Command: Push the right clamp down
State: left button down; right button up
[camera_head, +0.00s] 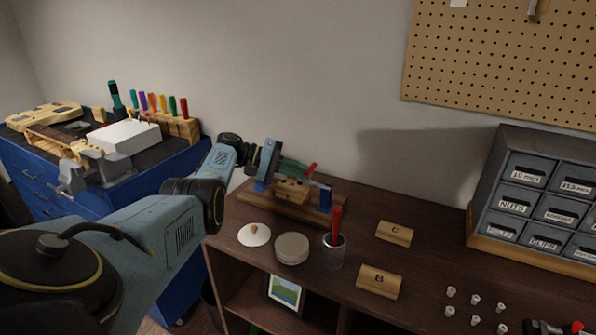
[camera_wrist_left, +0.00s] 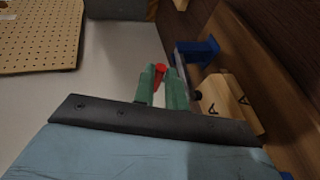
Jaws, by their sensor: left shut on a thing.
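The right clamp (camera_head: 325,199) has a blue base at the right end of a wooden fixture board (camera_head: 314,216). Its red handle (camera_head: 311,168) points up and left. My left gripper (camera_head: 303,169) reaches in from the left above the board, with its green fingers shut on the red handle. In the left wrist view the red handle (camera_wrist_left: 160,68) shows between the green fingers (camera_wrist_left: 165,85), and the blue clamp base (camera_wrist_left: 203,50) is beyond to the right. The left clamp (camera_head: 262,185) is partly behind my wrist. A wooden block marked A (camera_head: 292,191) sits between the clamps. My right gripper is not in view.
In front of the fixture board stand a white dish (camera_head: 254,236), a round tin (camera_head: 292,249) and a clear cup (camera_head: 334,256) with a red-handled tool. Wooden blocks C (camera_head: 394,234) and B (camera_head: 379,282) lie to the right. A drawer cabinet (camera_head: 486,200) stands at far right.

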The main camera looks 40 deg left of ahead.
pick_arm(q)
jog(key=shift+d, duration=0.1)
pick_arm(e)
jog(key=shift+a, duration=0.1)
pick_arm(q)
jog(key=c, duration=1.4)
grip_release()
jog(key=shift+w+d+r, duration=0.1)
jog(key=shift+c, duration=0.2)
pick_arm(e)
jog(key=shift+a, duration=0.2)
pick_arm(q)
jog(key=b+v, duration=0.2)
jog(key=v, duration=1)
jog(key=shift+b, duration=0.4)
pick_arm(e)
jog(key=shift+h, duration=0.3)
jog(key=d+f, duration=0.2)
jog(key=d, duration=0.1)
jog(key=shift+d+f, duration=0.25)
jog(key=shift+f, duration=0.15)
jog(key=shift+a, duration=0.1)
